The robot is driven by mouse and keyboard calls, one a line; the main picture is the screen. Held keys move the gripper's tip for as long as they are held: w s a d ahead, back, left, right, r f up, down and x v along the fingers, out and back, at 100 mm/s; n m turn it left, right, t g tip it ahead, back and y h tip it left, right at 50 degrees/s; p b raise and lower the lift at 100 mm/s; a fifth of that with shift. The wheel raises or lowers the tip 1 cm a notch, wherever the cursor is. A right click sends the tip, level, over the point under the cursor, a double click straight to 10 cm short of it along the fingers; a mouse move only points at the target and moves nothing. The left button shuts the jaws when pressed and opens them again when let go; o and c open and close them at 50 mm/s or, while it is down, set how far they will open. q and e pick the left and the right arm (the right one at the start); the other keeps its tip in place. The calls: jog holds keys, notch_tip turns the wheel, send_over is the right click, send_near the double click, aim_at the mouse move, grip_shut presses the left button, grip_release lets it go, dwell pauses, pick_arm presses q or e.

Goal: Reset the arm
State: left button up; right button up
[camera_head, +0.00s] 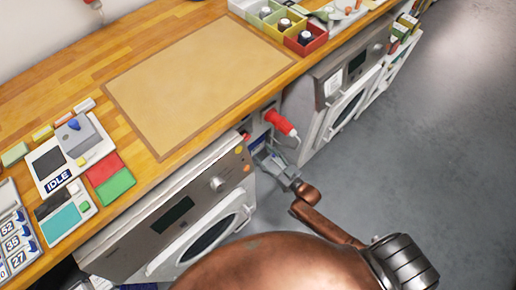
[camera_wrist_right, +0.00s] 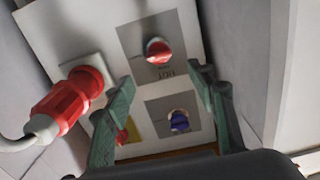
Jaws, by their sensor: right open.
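My right gripper (camera_head: 272,160) reaches into the gap between two front-loading machines below the counter. In the right wrist view my right gripper (camera_wrist_right: 165,75) is open, its two green-grey fingers apart with nothing between them. It faces a pale panel (camera_wrist_right: 90,25) with a red knob (camera_wrist_right: 158,50) on a grey plate, marked with a word that looks like HOT, and a blue knob (camera_wrist_right: 179,121) on a lower plate. Whether the fingers touch the panel cannot be told. My left gripper is not in view.
A red plug (camera_head: 281,122) with a pale cable sits left of the knobs in the wrist view (camera_wrist_right: 68,103). Machines stand left (camera_head: 175,215) and right (camera_head: 335,88) of the gap. The wooden counter (camera_head: 75,70) holds a tan mat (camera_head: 195,75), devices and bins. Grey floor (camera_head: 440,140) is clear at right.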

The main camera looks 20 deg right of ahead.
jog(key=shift+s, duration=0.25)
jog(key=shift+f, duration=0.1)
dwell(0.3)
jog(key=s+d+f+m+g+h, duration=0.1)
jog(key=s+d+f+g+h, duration=0.4)
jog(key=s+f, duration=1.05)
jog(key=s+d+f+m+g, duration=0.1)
jog(key=s+d+f+g, duration=0.35)
jog(key=s+f, duration=1.1)
jog(key=s+f+g+h, duration=0.1)
jog(key=s+f+g, duration=0.3)
jog(key=s, duration=0.6)
jog(key=s+f+g, duration=0.4)
jog(key=s, duration=0.6)
pick_arm(q)
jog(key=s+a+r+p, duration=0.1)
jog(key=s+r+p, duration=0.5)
jog(key=p, duration=0.8)
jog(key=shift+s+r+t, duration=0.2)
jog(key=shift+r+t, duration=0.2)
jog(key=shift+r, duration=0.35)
pick_arm(e)
jog(key=s+r, duration=0.7)
jog(key=shift+s+d+r+t, duration=0.15)
jog(key=shift+s+d+t, duration=0.1)
jog(key=shift+d+t, duration=0.2)
